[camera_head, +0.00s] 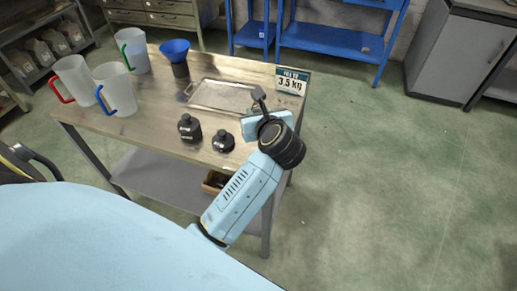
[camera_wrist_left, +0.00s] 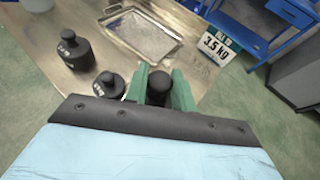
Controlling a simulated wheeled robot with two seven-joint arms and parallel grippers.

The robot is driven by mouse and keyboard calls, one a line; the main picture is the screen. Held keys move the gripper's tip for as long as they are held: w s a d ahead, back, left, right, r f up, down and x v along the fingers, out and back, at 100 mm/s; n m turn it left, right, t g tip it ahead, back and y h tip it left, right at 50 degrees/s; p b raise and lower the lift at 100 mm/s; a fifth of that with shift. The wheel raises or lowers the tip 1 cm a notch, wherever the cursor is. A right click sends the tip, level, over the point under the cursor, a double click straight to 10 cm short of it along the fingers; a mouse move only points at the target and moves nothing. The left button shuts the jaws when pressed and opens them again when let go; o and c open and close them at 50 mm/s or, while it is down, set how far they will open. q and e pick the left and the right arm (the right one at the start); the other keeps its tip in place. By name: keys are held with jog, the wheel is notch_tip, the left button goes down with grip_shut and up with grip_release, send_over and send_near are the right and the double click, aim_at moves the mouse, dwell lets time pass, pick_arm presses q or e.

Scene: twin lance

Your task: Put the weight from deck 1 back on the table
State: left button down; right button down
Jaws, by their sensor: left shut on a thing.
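My left gripper (camera_wrist_left: 160,84) has its green fingers closed on a black weight (camera_wrist_left: 158,88), whose rounded top shows between them in the left wrist view. A larger black weight (camera_head: 189,128) and a smaller one (camera_head: 223,141) stand upright on the table (camera_head: 150,118), left of the hand. Both also show in the left wrist view, larger (camera_wrist_left: 75,48) and smaller (camera_wrist_left: 109,85). I cannot identify deck 1. My right gripper is out of view.
A metal tray (camera_head: 193,104) lies behind the weights, with a 3.5 kg sign (camera_head: 292,81) at the back right corner. Jugs with red (camera_head: 75,80), blue (camera_head: 116,88) and green (camera_head: 132,51) handles and a blue funnel (camera_head: 175,48) stand left.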

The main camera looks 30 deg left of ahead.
pick_arm(q)
jog(key=shift+r+n+g+y+p, duration=0.3)
jog(key=shift+r+n+g+y, duration=0.45)
jog(key=shift+n, duration=0.25)
jog(key=shift+g, duration=0.25)
notch_tip(320, 180, down, 6)
jog(key=shift+r+b, duration=0.1)
jog(key=shift+b, duration=0.4)
jog(key=shift+f, duration=0.55)
notch_tip(320, 180, down, 2)
jog(key=shift+f+b, duration=0.1)
jog(key=shift+b, duration=0.25)
jog(key=shift+f, duration=0.5)
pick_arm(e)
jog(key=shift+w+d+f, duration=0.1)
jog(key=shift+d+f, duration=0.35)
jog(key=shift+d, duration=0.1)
pick_arm(q)
jog(key=shift+f, duration=0.1)
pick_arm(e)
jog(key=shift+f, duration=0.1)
pick_arm(q)
jog(key=c, duration=1.6)
grip_release()
jog(key=shift+d+f, duration=0.1)
jog(key=shift+f, duration=0.1)
jog(key=o, duration=0.4)
jog(key=shift+o, duration=0.2)
